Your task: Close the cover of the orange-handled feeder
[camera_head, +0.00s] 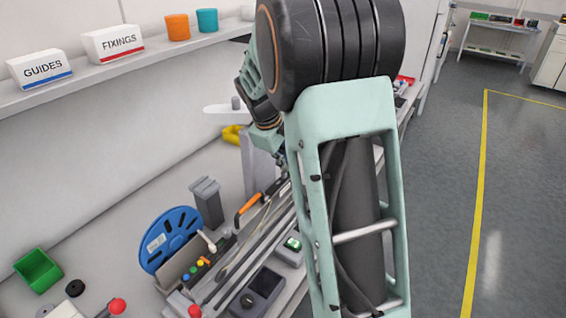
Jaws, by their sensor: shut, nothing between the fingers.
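The orange handle (246,208) stands up at an angle over a bank of long, narrow metal feeders (238,257) on the trolley, left of my arm. A dark piece lies just beyond the handle's upper end. Whether it belongs to the cover, and how far the cover stands open, I cannot tell. My gripper (282,161) shows only as a small dark part below my pale green wrist, beyond and above the orange handle. It is shut and empty, and appears apart from the handle. My large forearm hides the feeders' right side.
A blue reel (171,240) and a grey post (207,203) stand left of the feeders. A red knob (195,311) and a dark-screened box (264,291) are in front. A green bin (38,270) sits far left. A shelf (120,68) runs above. Floor at right is clear.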

